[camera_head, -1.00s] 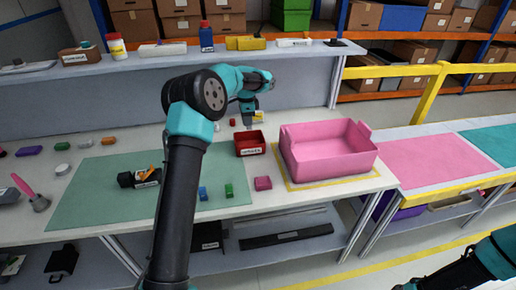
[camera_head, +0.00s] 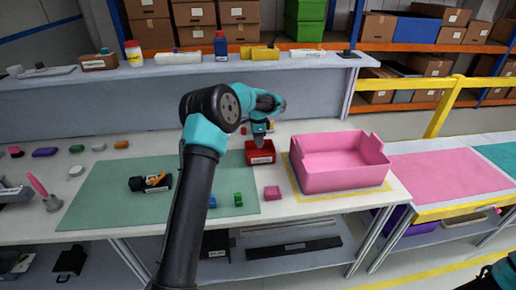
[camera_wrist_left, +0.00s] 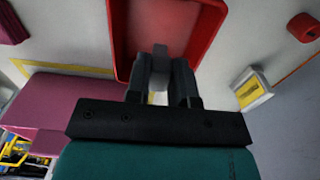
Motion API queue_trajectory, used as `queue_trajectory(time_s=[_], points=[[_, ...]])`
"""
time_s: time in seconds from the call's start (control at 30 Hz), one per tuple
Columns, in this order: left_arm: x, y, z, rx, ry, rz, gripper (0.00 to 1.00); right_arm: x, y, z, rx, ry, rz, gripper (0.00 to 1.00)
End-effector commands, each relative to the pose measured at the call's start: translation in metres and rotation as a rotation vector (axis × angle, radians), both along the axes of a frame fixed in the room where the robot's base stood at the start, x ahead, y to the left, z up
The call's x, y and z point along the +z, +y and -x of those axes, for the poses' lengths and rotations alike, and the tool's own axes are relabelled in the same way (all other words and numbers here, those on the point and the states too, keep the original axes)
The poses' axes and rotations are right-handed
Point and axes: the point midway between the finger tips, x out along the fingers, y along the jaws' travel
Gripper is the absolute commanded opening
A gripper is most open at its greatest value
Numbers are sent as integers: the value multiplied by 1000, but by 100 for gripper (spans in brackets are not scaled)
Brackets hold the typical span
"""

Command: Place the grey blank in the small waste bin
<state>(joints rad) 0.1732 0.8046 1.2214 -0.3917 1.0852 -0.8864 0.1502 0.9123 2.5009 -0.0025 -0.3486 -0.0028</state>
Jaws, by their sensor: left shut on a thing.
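The small waste bin (camera_head: 262,159) is a red open box with a white label on its front, standing on the table left of the pink tray. It also fills the top middle of the left wrist view (camera_wrist_left: 120,40). My left gripper (camera_head: 260,146) is over the bin, pointing down. The head view does not show the blank clearly. My right gripper is out of view.
A large pink tray (camera_head: 340,178) stands just right of the bin. A green mat (camera_head: 105,200) with a black and orange item (camera_head: 150,183) lies to the left. A raised shelf runs behind.

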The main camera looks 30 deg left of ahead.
Motion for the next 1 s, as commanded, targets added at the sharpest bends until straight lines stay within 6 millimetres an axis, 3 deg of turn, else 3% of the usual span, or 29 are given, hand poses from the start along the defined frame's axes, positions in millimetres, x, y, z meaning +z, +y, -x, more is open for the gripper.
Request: queue_trajectory(time_s=[0.33, 0.8, 0.83, 1.0], points=[[-45, 0, 1, 1, 3, 0, 0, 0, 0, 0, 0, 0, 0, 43], [-52, 0, 0, 0, 1, 0, 0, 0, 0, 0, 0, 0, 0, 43], [-52, 0, 0, 0, 1, 1, 24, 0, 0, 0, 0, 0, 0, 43], [-51, 0, 0, 0, 1, 1, 40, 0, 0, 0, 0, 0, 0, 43]])
